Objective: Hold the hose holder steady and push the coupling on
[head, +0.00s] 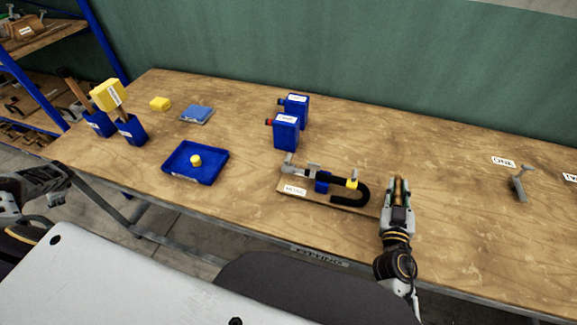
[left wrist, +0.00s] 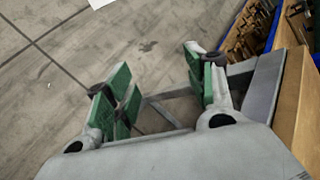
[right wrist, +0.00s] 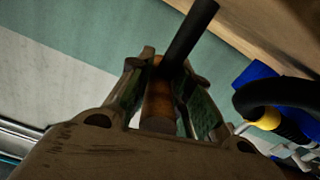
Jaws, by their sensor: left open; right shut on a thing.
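The hose holder is a wooden board (head: 375,211) with a blue block (head: 323,182) and a bent black hose (head: 362,195). A yellow band (head: 352,184) sits near the hose's upper end; it also shows in the right wrist view (right wrist: 293,125). My right gripper (head: 399,188) is shut on a brown cylinder with a dark rod (right wrist: 158,100), just right of the holder and apart from it. I cannot tell whether this piece is the coupling. My left gripper (head: 62,184) is open and empty beyond the table's left front edge; its fingers show in the left wrist view (left wrist: 162,95).
Two blue boxes (head: 286,132) stand behind the holder. A blue tray (head: 215,167) with a yellow piece (head: 196,160) lies to its left. A grey metal part (head: 520,186) stands at right. The table's middle right is clear.

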